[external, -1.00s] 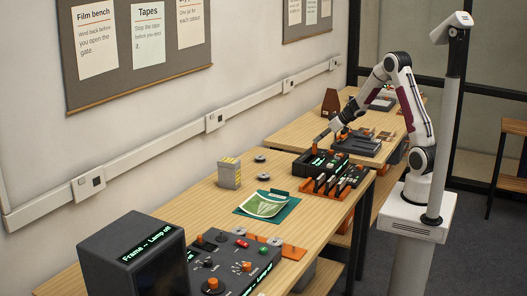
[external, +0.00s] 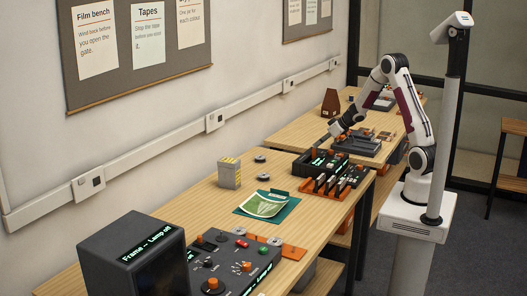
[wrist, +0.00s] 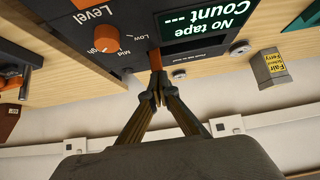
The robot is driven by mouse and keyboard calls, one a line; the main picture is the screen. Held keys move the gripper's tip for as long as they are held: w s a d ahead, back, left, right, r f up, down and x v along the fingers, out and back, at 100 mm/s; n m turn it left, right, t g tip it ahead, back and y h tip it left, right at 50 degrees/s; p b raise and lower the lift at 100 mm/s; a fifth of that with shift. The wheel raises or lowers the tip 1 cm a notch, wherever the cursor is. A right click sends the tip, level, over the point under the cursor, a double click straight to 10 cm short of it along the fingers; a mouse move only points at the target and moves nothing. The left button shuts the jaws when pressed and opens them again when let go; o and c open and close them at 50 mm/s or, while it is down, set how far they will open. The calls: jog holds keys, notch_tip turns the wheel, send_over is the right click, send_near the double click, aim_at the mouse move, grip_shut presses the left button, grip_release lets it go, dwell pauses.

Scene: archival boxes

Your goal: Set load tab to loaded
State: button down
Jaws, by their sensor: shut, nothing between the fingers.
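The dark tape deck (external: 304,165) stands on the long bench in the external view. In the wrist view its panel (wrist: 125,12) appears upside down, with a display (wrist: 207,20) reading "No tape Count ---" and an orange Level knob (wrist: 92,37). My gripper (wrist: 156,90) is shut and empty, its fingertips together at the deck's near edge. A small orange piece (wrist: 155,59) shows just beyond the fingertips. I cannot tell whether it is the load tab or whether the fingers touch it. In the external view my gripper (external: 336,130) is small, above the deck's back side.
A yellow-labelled box (wrist: 271,68) and small round discs (wrist: 238,48) lie beside the deck. An orange rack (external: 318,189) stands at the deck's front. A wall rail (wrist: 250,125) runs behind the bench. The wood between deck and box is mostly clear.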

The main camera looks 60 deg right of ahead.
jog(key=w+r+v, duration=0.2)
jog(key=v, duration=1)
jog(key=shift+s+r, duration=0.25)
jog(key=shift+s, duration=0.05)
dwell(0.3)
dwell(0.6)
